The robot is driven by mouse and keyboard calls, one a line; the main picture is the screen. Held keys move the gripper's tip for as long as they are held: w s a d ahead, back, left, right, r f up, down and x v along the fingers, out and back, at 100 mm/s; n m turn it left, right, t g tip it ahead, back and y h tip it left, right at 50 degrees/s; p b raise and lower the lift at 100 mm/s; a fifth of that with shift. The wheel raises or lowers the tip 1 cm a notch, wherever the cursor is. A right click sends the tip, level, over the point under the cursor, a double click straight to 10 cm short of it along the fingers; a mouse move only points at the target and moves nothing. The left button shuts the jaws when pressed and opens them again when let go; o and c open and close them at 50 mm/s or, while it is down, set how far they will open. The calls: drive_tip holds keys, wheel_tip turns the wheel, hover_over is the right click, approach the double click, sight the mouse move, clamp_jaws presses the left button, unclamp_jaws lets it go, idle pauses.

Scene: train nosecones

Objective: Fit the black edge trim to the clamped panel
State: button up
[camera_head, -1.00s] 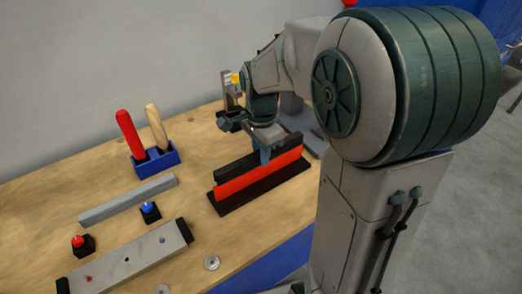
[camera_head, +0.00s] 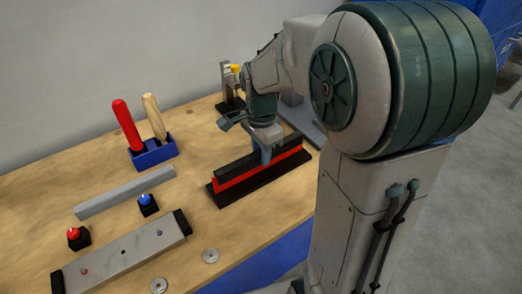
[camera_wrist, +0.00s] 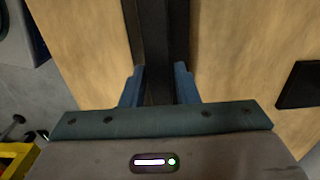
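The black edge trim (camera_head: 236,165) lies along the top of the red clamped panel (camera_head: 236,181) in the head view. A narrow red band shows between the trim and the black clamp base (camera_head: 240,197). My gripper (camera_head: 267,156) points down at the right part of the trim. In the wrist view my gripper (camera_wrist: 160,90) has one blue finger on each side of the dark trim (camera_wrist: 157,35), apparently shut on it. The contact faces are hard to see, and whether the trim is fully seated cannot be told.
A blue holder (camera_head: 153,153) with red and wooden handles stands at the back left. A grey bar (camera_head: 125,193), a red button (camera_head: 76,236), a blue button (camera_head: 147,203) and a grey plate with black ends (camera_head: 122,252) lie to the left. Washers (camera_head: 210,255) lie near the front edge.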

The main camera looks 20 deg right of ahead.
drive_tip(key=shift+o, duration=1.3)
wheel_tip(320, 180, up, 14)
drive_tip(key=s+f+n+t, duration=0.1)
drive_tip(key=s+f+n, duration=0.3)
drive_tip(key=s+n, duration=0.3)
drive_tip(key=s+f+n+t+p, duration=0.1)
drive_tip(key=s+f+n, duration=0.3)
drive_tip(key=s+n, duration=0.2)
drive_tip(key=shift+s+d+f+n+t, duration=0.15)
drive_tip(key=shift+s+f+n+t, duration=0.2)
drive_tip(key=shift+n, duration=0.25)
